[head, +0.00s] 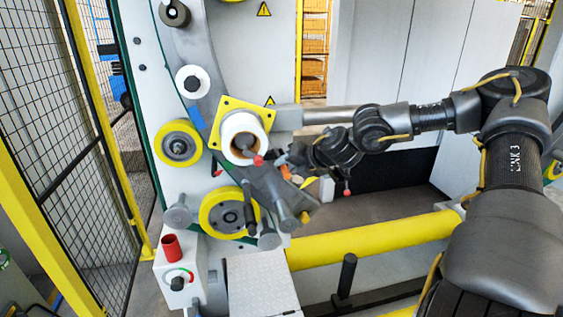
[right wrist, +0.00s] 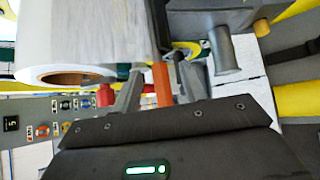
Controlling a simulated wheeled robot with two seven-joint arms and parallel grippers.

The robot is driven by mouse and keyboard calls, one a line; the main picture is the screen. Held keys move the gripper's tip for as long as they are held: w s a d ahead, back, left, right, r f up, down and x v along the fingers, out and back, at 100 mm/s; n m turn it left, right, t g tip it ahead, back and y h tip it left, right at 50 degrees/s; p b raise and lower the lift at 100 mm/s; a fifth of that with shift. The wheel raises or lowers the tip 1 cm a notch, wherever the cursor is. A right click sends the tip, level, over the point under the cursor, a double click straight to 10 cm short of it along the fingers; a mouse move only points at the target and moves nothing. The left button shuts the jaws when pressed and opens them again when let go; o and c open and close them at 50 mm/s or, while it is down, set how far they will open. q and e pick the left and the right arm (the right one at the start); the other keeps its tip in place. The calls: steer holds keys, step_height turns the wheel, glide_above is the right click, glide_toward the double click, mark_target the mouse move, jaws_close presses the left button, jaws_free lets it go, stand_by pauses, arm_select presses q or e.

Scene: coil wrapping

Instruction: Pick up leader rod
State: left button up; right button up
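An orange bar, which looks like the leader rod, shows in the right wrist view (right wrist: 162,84) and as a small orange piece in the head view (head: 286,172). My right gripper (head: 284,168) is beside the machine, just right of and below the white roll (head: 241,125). In the right wrist view my right gripper (right wrist: 160,80) has its fingers apart on both sides of the bar. Gaps show between bar and fingers, so it does not look clamped. The bar's far end is hidden. My left gripper is not in view.
The roll sits on a yellow square plate (head: 233,103). Yellow wheels (head: 178,143) and grey rollers stand close by. A red knob (right wrist: 105,95) is near the left finger in the wrist view. A yellow rail (head: 370,240) crosses below. A mesh fence stands at left.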

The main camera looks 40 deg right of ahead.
jaws_close()
step_height(320, 180, up, 10)
steer(key=b, duration=0.3)
steer(key=shift+b, duration=0.35)
